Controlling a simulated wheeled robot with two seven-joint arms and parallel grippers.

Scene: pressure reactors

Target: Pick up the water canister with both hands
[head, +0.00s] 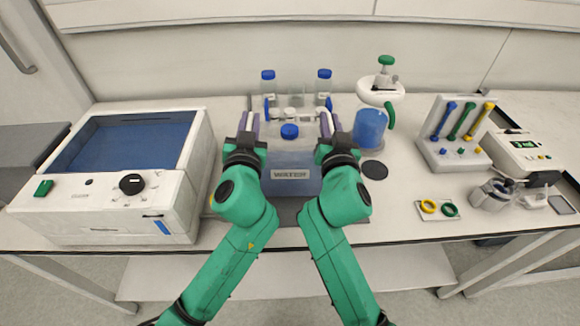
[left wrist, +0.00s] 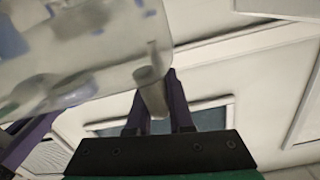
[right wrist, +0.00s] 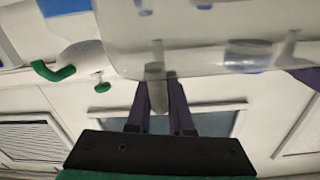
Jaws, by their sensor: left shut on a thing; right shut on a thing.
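The water canister (head: 292,180) is a translucent box with bluish contents, a blue cap and a "WATER" label, in the middle of the head view. It also fills the top of the left wrist view (left wrist: 85,60) and the right wrist view (right wrist: 190,35). My left gripper (head: 250,128) is shut on the handle at the canister's left side. My right gripper (head: 328,128) is shut on the handle at its right side. Each wrist view shows a grey handle tab between the purple fingers. The canister looks upright; whether it touches the surface below is hidden by my arms.
A white water bath (head: 190,190) stands at left. Clear bottles with blue caps (head: 268,85) stand behind the canister. To the right are a blue beaker (head: 369,128), a white dispenser with a green knob (head: 381,95), a pipette rack (head: 455,140) and a ring tray (head: 438,208).

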